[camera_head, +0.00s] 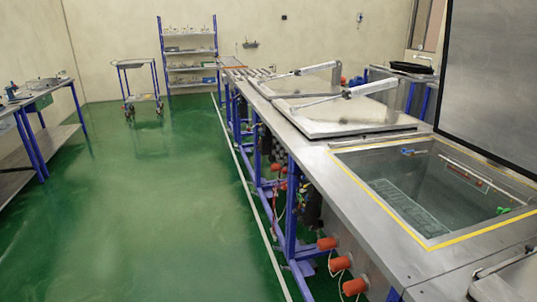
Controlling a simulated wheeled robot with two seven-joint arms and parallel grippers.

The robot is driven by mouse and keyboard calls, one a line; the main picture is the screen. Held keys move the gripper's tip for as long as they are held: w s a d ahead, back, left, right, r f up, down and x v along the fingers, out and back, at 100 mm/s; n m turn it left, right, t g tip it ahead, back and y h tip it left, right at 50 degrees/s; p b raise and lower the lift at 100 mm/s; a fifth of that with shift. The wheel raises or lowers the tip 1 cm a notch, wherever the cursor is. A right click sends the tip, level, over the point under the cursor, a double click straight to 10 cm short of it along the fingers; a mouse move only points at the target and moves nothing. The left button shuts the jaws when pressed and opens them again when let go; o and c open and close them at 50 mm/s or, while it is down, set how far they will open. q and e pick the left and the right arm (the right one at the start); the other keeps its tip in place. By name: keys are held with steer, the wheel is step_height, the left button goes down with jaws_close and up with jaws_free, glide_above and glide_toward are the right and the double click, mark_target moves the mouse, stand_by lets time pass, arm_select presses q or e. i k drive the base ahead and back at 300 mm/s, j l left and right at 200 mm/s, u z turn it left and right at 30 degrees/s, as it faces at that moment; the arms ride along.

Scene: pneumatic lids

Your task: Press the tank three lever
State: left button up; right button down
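A row of metal tanks runs along the right side on a steel counter (345,215). The nearest fully visible tank (415,195) is open, with a yellow-edged rim and a grate at its bottom. Its dark grey lid (492,75) stands upright behind it. Behind this tank are two shut flat lids, the nearer lid (335,118) and the farther lid (292,86), each with a pale arm across it. A small blue handle (408,152) and a green handle (503,210) show at the open tank. I cannot tell which tank is three or which part is its lever. Neither gripper shows.
Orange-capped fittings (327,243) and blue frame legs (291,210) stick out under the counter. The green floor (150,210) to the left is clear. A bench (40,100) stands at the left, a trolley (140,85) and shelves (190,60) at the back.

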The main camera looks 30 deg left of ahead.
mark_target(284, 170)
steer(key=i+j+u, duration=0.1)
steer(key=i+j, duration=0.9)
steer(key=i+j+u, duration=0.1)
steer(key=i+j, duration=0.8)
steer(key=i, duration=0.1)
